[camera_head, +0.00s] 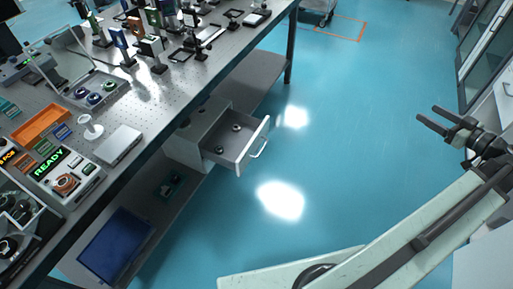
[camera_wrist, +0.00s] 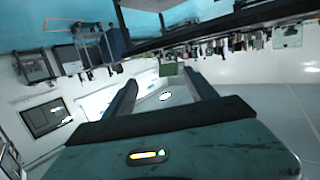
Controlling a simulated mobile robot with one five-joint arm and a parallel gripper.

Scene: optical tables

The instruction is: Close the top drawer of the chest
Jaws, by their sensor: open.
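The chest (camera_head: 186,150) is a pale box on the shelf under the optical table. Its drawer (camera_head: 243,143) is pulled out toward the floor area, with a white bar handle (camera_head: 260,149) on its front. A few small round parts lie inside the drawer. My gripper (camera_head: 427,114) is at the right in the head view, well apart from the drawer, above open floor. Its two dark fingers are spread with nothing between them. They also show in the wrist view (camera_wrist: 162,92), which looks out on the room; I cannot make out the chest there.
The optical table (camera_head: 150,93) above the chest is crowded with optics and instruments. A lower shelf (camera_head: 245,82) runs beneath it, with a blue panel (camera_head: 116,246) at the near end. A dark table leg (camera_head: 290,48) stands beyond the drawer. Blue floor (camera_head: 350,140) between drawer and gripper is clear.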

